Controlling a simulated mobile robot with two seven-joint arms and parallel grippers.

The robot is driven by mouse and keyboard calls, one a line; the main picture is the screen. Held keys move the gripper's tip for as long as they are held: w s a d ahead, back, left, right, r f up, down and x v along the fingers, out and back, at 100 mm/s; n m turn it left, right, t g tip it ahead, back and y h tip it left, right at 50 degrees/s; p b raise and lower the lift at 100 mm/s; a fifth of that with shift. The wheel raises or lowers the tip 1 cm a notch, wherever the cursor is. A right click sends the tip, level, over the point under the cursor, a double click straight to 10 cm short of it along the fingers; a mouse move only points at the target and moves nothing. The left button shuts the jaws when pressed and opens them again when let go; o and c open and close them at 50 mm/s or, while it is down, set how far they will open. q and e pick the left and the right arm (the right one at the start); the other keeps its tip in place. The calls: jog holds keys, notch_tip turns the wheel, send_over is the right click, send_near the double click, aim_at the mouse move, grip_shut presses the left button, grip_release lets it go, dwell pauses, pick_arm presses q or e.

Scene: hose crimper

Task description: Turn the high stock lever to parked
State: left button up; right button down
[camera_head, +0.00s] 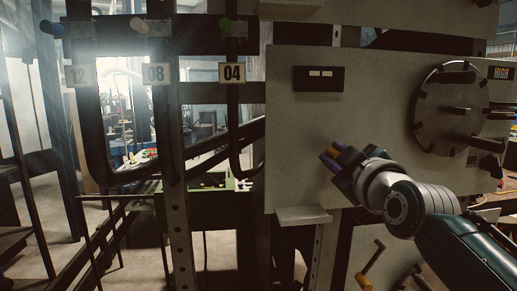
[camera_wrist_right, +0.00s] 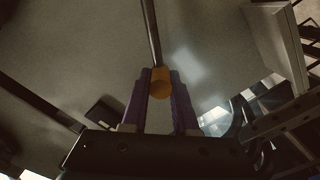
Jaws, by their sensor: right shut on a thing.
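My right gripper (camera_head: 333,156) has purple fingers and is in front of the pale upper panel, left of the round dark disc. In the right wrist view its fingers (camera_wrist_right: 160,90) are shut on an orange knob (camera_wrist_right: 161,82) at the end of a thin dark lever rod (camera_wrist_right: 151,35). A HIGH label (camera_head: 501,73) is at the panel's upper right, so this looks like the high stock lever. My left gripper is not in view.
The round disc (camera_head: 440,112) carries bolts and protruding bars right of my gripper. A small ledge (camera_head: 303,215) juts out below it. Another orange-knobbed lever (camera_head: 372,262) is on the lower panel. Hoses with tags 12, 08 and 04 (camera_head: 232,72) hang on a rack at left.

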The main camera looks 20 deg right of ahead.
jog(key=shift+a+f+n, duration=0.15)
jog(key=shift+f+n, duration=0.05)
jog(key=shift+n, duration=0.1)
jog(key=c, duration=0.7)
grip_release()
jog(key=shift+b+v, duration=1.65)
jog(key=shift+v, duration=3.3)
